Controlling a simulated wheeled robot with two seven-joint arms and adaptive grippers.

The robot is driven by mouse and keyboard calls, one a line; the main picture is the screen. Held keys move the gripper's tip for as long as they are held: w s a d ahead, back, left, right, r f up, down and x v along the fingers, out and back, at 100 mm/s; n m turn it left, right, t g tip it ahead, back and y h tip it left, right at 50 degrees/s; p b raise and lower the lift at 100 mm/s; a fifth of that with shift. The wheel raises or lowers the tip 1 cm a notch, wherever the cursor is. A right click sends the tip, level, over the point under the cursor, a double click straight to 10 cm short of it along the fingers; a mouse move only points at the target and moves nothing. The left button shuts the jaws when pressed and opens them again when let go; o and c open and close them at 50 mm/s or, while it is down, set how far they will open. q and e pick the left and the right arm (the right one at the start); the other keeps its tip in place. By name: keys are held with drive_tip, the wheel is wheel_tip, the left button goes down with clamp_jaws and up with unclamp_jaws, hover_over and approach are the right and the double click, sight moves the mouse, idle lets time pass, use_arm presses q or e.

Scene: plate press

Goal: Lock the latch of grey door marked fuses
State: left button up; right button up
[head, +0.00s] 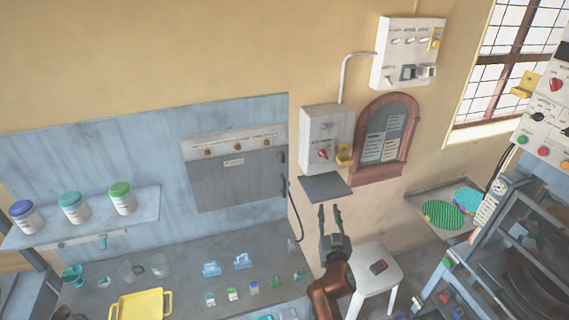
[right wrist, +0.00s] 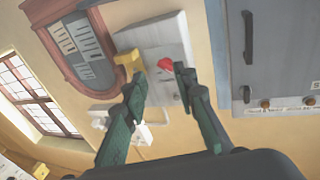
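A pale grey wall box (head: 318,124) with a red knob (head: 323,154) on its front hangs right of the blue panel. A yellow piece (head: 344,155) sits at its right side. The box also shows in the right wrist view (right wrist: 150,42), with the red knob (right wrist: 165,64) turned toward me. A larger grey door (head: 240,180) with a dark handle at its right edge is on the blue panel. I cannot read which door is marked fuses. My right gripper (head: 329,208) is open and empty, below the box and apart from it. My left gripper is out of view.
A dark flat plate (head: 325,187) juts out below the box, close to my right gripper. A white stool (head: 374,262) stands at right. A bench (head: 200,277) with small containers and a yellow tray (head: 141,304) is at left. A metal rack stands far right.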

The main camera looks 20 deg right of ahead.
sight(284, 159)
drive_tip(key=w+a+r+n+t+y, duration=0.1)
drive_tip(key=w+a+r+y, duration=0.1)
drive_tip(key=w+a+r, duration=0.2)
drive_tip(key=w+a+r+n+t+y, duration=0.1)
drive_tip(key=w+a+r, duration=0.3)
drive_tip(key=w+r, duration=0.1)
drive_tip(key=w+a+r+n+t+y, duration=0.1)
drive_tip(key=w+a+r+t+y, duration=0.1)
drive_tip(key=w+a+r, duration=0.2)
drive_tip(key=shift+w+a+r+n+y, duration=0.15)
drive_tip(key=shift+r+n+y, duration=0.2)
drive_tip(key=shift+r, duration=0.35)
drive_tip(key=shift+w+r, duration=0.2)
drive_tip(key=shift+w, duration=0.3)
drive_tip(key=shift+c, duration=0.7)
clamp_jaws()
